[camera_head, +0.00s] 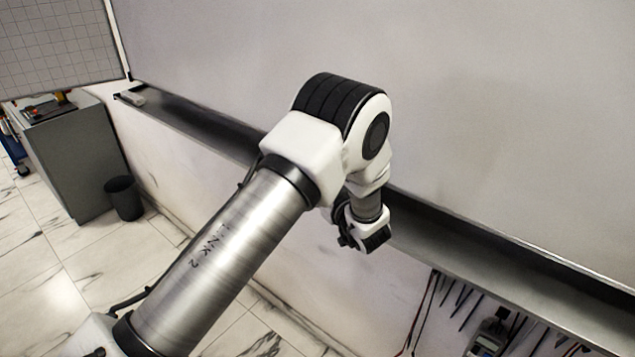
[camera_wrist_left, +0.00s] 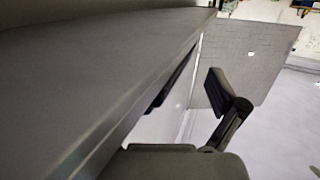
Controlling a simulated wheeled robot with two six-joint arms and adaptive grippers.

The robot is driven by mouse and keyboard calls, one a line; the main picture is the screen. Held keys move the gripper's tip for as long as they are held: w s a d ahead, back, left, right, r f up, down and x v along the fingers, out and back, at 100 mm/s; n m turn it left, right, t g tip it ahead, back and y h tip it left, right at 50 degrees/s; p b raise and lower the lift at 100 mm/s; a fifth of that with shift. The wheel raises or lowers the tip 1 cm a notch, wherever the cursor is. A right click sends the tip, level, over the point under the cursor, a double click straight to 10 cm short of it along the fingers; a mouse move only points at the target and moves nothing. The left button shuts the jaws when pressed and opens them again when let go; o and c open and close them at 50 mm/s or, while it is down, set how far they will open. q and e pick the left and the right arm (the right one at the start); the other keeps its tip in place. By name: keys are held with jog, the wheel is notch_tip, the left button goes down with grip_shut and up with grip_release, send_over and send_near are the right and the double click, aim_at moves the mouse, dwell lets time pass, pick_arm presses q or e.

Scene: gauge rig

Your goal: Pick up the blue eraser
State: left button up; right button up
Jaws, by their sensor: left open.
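I cannot make out a blue eraser in either view. A small pale object (camera_head: 132,97) lies at the far left end of the whiteboard tray in the head view; it is too small to tell what it is. My left arm comes in from the lower left, and its wrist and gripper (camera_head: 364,234) are bent down in front of the tray, with the fingers mostly hidden. In the left wrist view one dark finger of my left gripper (camera_wrist_left: 228,110) stands out clearly, near the tray's edge. No object shows in its grasp. My right gripper is out of view.
The dark tray (camera_head: 450,250) runs along the bottom of the whiteboard (camera_head: 490,110). Tools and cables (camera_head: 455,300) hang below it at right, with a meter (camera_head: 487,338). A grey cabinet (camera_head: 75,160) and a black bin (camera_head: 124,198) stand at left. The floor there is clear.

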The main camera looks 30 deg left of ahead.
pick_arm(q)
jog(key=shift+w+a+f, duration=0.25)
jog(key=shift+a+f, duration=0.05)
jog(key=shift+a, duration=0.4)
jog(key=shift+s+d+r, duration=0.1)
jog(key=shift+d, duration=0.05)
jog(key=shift+s+d+r, duration=0.1)
jog(key=shift+d+r, duration=0.1)
jog(key=shift+d, duration=0.2)
jog(key=c, duration=1.6)
jog(key=shift+a+f, duration=0.1)
jog(key=shift+a, duration=0.1)
jog(key=shift+c, duration=0.2)
